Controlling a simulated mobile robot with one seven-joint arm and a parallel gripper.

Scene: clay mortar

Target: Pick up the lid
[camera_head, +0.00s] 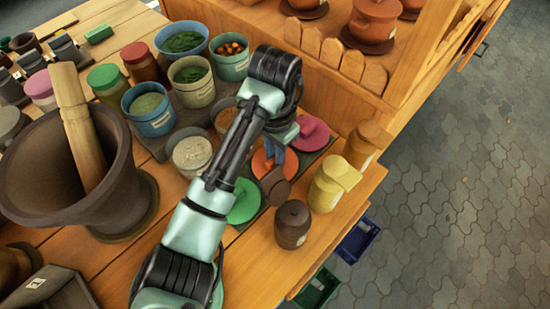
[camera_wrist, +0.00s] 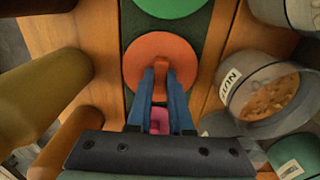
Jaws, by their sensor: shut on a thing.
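An orange lid (camera_head: 262,164) is among several round lids on a dark strip near the right side of the table. In the wrist view the orange lid (camera_wrist: 148,50) is centred, with its upright knob between my fingers. My gripper (camera_wrist: 160,83) points down with its blue fingers shut on that knob. My arm partly hides the row in the head view. I cannot tell whether the orange lid is touching the strip.
Open bowls, including a blue one (camera_head: 148,108), stand left of my arm. A large mortar (camera_head: 70,190) holds a wooden pestle (camera_head: 80,125). A dark brown jar (camera_head: 292,224) and yellow jars (camera_head: 327,190) stand near the table's right edge. A wooden shelf (camera_head: 335,80) rises behind.

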